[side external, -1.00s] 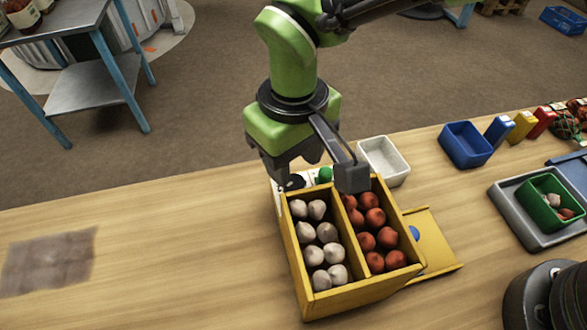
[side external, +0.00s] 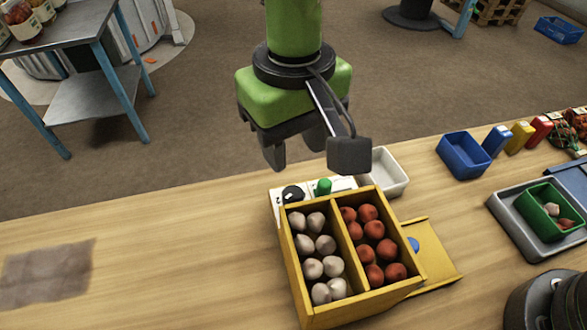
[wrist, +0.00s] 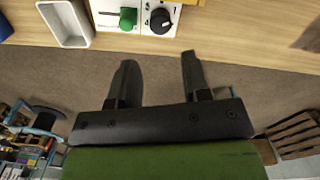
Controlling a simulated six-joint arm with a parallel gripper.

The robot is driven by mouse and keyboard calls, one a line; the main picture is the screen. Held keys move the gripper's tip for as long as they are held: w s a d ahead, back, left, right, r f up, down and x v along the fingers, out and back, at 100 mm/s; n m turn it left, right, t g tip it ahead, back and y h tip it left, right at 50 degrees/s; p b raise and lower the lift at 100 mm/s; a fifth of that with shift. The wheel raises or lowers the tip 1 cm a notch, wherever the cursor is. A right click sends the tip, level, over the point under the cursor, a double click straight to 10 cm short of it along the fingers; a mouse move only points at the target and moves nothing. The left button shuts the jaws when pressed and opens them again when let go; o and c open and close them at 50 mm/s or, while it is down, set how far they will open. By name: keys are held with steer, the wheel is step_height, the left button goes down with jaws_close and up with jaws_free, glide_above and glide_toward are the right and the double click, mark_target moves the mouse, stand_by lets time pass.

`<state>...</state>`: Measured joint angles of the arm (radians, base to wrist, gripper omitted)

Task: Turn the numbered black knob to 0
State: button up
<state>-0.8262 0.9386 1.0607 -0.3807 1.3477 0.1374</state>
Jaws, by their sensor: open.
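The numbered black knob (side external: 292,193) sits on a white panel behind the yellow box in the side view. It also shows at the top of the wrist view (wrist: 160,20), with printed numbers around it; I cannot tell for sure which number it points to. My gripper (side external: 303,156) is above the panel, clear of the knob. In the wrist view my gripper (wrist: 159,64) has its two fingers wide apart with nothing between them, and the knob lies beyond the fingertips.
A green knob (side external: 323,187) is beside the black one. The yellow box (side external: 290,262), holding pale and red sacks, stands in front. A white tray (side external: 388,172) and blue bin (side external: 464,157) are to the right. The table's left is clear except for a brown cloth (side external: 48,271).

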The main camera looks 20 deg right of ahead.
mark_target(294, 194)
step_height(294, 194, down, 10)
steer(key=shift+r, duration=0.25)
steer(key=c, duration=0.6)
steer(key=shift+c, duration=0.2)
